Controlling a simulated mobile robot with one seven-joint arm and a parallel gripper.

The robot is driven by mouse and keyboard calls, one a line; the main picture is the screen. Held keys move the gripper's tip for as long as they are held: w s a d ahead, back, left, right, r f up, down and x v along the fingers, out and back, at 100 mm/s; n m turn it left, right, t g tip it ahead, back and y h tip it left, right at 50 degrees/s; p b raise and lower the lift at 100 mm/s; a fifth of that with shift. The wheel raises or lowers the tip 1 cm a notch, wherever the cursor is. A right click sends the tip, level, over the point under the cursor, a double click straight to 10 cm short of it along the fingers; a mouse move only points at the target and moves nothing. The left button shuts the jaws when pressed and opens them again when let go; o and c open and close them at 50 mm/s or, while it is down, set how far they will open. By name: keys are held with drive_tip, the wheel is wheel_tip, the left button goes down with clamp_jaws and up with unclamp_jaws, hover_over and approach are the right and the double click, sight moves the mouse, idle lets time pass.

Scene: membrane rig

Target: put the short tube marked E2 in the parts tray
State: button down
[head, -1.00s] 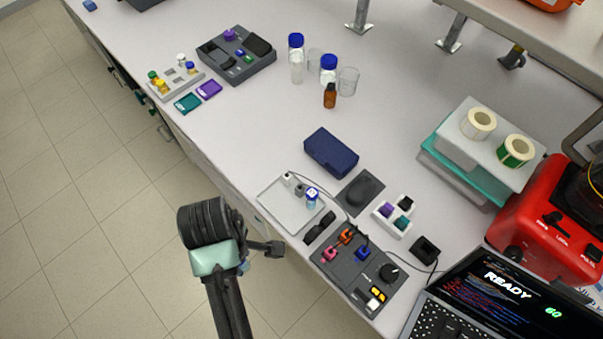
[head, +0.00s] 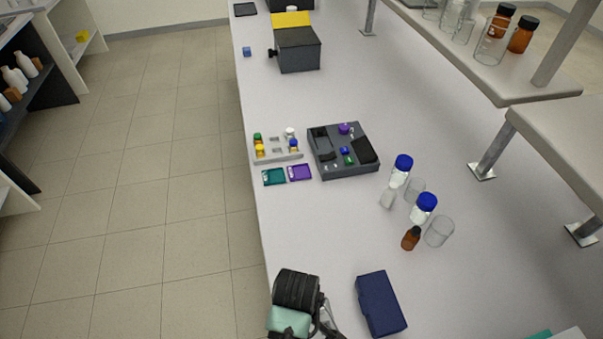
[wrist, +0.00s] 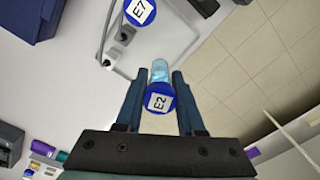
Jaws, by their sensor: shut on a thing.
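The short tube marked E2 (wrist: 158,98), with a blue cap and a clear pale-blue body, shows in the wrist view. My gripper (wrist: 160,76) is shut on it, cap toward the camera.
A navy box (head: 381,303) lies near my arm. Bottles and beakers (head: 424,208) stand farther back. Floor lies beyond the bench's left edge.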

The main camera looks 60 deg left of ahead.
drive_tip(key=shift+f, duration=2.2)
drive_tip(key=shift+f, duration=0.15)
drive_tip(key=c, duration=0.5)
unclamp_jaws()
